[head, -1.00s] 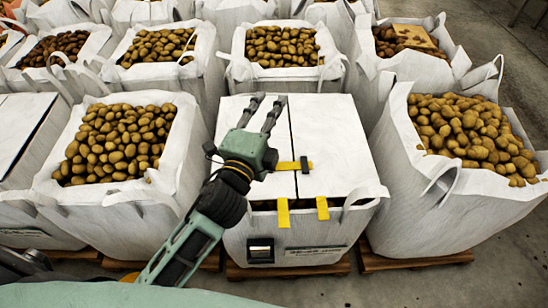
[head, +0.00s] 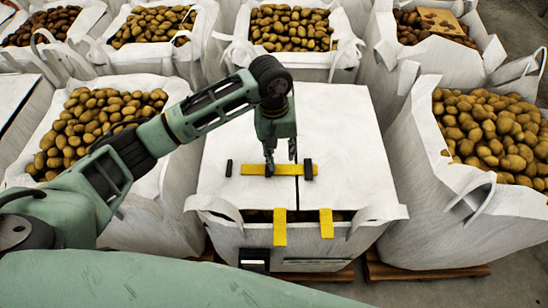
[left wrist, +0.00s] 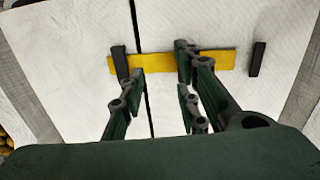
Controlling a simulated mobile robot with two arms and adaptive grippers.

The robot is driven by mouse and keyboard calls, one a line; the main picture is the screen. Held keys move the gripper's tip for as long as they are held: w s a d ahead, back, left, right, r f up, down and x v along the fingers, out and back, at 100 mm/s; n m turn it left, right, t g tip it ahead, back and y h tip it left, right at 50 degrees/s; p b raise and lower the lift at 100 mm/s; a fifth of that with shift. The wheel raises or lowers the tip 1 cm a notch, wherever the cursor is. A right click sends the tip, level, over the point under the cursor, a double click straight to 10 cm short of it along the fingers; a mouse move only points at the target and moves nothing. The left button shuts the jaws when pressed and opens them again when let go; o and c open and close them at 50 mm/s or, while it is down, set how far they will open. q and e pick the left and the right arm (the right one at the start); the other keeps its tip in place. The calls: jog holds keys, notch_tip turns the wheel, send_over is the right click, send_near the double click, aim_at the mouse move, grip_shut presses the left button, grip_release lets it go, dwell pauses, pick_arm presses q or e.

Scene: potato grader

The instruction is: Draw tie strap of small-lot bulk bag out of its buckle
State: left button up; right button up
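The small-lot bulk bag (head: 345,125) stands in the middle of the head view, its white top flaps closed with a dark seam between them. A yellow tie strap (head: 252,169) lies across the seam. A black buckle (head: 308,170) sits around or on the strap near its right end. A second black piece (head: 229,168) stands just apart from the strap's left end. My left gripper (head: 281,160) points down over the strap, left of the buckle. In the left wrist view its fingers are apart with nothing between them held; contact with the strap (left wrist: 215,60) cannot be told.
Two yellow straps (head: 280,228) (head: 326,224) hang over the bag's front edge. Open potato bags stand at left (head: 50,185), right (head: 415,190) and behind (head: 345,60). Pallets (head: 420,271) lie underneath.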

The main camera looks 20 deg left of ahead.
aim_at(279, 166)
pick_arm(q)
jog(key=shift+w+a+y, duration=0.2)
jog(key=shift+a+y, duration=0.05)
jog(key=shift+a, duration=0.3)
jog(key=shift+w+a+y, duration=0.15)
jog(key=shift+a+y, duration=0.1)
jog(key=shift+a, duration=0.3)
jog(key=shift+a+f, duration=0.15)
jog(key=shift+a, duration=0.2)
notch_tip(279, 166, down, 6)
jog(key=shift+s+r+p, duration=0.1)
jog(key=shift+p, duration=0.85)
jog(key=shift+f, duration=0.7)
jog(key=c, duration=0.7)
grip_shut()
